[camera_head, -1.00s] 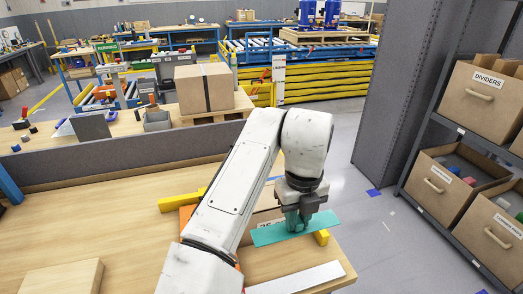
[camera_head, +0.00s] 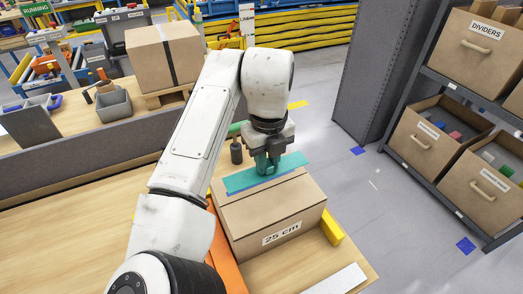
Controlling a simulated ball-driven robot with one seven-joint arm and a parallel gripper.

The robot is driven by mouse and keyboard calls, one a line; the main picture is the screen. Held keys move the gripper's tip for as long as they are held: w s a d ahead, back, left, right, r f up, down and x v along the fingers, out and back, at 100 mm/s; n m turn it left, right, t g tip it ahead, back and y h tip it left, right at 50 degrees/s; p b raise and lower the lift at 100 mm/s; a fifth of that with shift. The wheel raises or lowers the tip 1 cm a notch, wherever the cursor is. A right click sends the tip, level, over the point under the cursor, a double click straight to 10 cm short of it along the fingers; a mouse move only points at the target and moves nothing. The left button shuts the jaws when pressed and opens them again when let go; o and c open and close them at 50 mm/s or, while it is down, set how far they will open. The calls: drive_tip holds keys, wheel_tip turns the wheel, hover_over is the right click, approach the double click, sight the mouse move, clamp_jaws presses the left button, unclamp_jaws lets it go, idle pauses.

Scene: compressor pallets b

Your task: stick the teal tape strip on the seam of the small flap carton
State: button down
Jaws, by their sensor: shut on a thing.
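The small flap carton (camera_head: 272,220) stands on the wooden table with its flaps closed and a "25 cm" label on its front side. A seam line runs across its top. My gripper (camera_head: 268,168) is shut on the teal tape strip (camera_head: 285,168), which it holds flat over the far part of the carton's top. The strip lies roughly lengthwise along the top. I cannot tell whether it touches the carton. My gripper hides the middle of the strip and part of the far edge of the carton.
An orange bar (camera_head: 226,245) lies along the carton's left side and a yellow block (camera_head: 332,230) at its right. A white strip (camera_head: 340,281) lies near the table's front right edge. A grey partition (camera_head: 80,165) runs behind. The table's left (camera_head: 60,240) is clear.

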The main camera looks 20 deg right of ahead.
sight(267, 178)
idle(0.3)
drive_tip(key=shift+f+b, duration=1.65)
drive_tip(key=shift+f, duration=1.1)
drive_tip(key=shift+f, duration=0.2)
drive_tip(key=shift+f+b, duration=0.4)
drive_tip(key=shift+f, duration=0.2)
drive_tip(key=c, duration=0.9)
unclamp_jaws()
